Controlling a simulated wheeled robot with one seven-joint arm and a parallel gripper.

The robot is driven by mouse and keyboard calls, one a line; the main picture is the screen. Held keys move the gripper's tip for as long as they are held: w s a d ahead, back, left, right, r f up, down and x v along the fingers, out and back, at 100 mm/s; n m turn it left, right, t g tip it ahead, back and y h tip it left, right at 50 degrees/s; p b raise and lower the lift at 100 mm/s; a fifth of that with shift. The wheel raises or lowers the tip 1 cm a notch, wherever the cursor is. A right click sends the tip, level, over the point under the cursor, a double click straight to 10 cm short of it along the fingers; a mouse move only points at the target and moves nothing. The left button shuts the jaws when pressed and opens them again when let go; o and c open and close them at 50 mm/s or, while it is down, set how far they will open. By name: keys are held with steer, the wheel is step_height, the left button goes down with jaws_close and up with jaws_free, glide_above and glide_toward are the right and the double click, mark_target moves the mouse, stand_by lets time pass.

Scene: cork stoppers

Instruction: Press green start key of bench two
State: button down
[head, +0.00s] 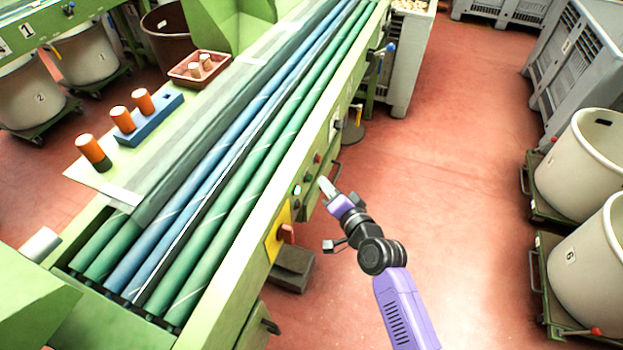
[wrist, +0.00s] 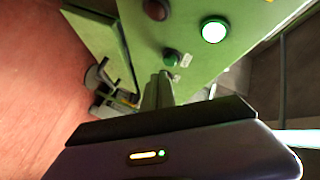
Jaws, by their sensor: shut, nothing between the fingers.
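The bench's green side panel (head: 284,213) carries round controls. A small dark green key (wrist: 172,56) sticks out beside a pale label. A green lamp (wrist: 214,31) glows brightly near it and also shows in the head view (head: 297,190). A dark red button (wrist: 156,9) is at the top of the wrist view. My gripper (wrist: 165,76) is shut and empty, its fingertips pointing at the panel close to the dark green key. I cannot tell whether they touch it. In the head view my gripper (head: 325,185) is just right of the panel.
Blue and green rollers (head: 215,175) run along the bench top. Beige bins (head: 578,160) stand at right; the red floor between is clear.

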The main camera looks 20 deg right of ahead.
steer(key=s+d+b, duration=0.1)
steer(key=d, duration=0.1)
steer(key=s+d+b, duration=0.2)
stand_by(0.5)
stand_by(0.7)
